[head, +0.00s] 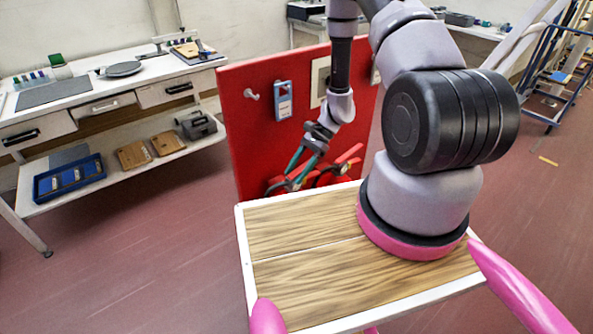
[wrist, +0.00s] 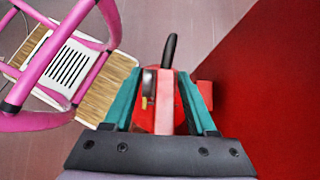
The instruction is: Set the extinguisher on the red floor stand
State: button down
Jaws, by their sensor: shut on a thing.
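My gripper (head: 292,180) with teal fingers is low in front of the red panel (head: 262,145). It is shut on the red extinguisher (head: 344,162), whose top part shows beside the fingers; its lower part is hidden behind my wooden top. In the wrist view, the red extinguisher (wrist: 164,118) is between the two teal fingers (wrist: 157,100), with a black curved part (wrist: 168,50) beyond it. The red panel fills the right of the wrist view (wrist: 265,90). I cannot make out a separate red floor stand.
The panel bears a hook (head: 251,95) and a blue tag (head: 284,101). A workbench (head: 75,118) with a lower shelf stands at left. Floor (head: 130,260) at lower left is clear.

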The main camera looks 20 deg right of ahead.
jog(key=shift+f, duration=2.1)
dwell(0.8)
jog(key=shift+c, duration=0.6)
grip_release()
jog(key=shift+d, duration=0.1)
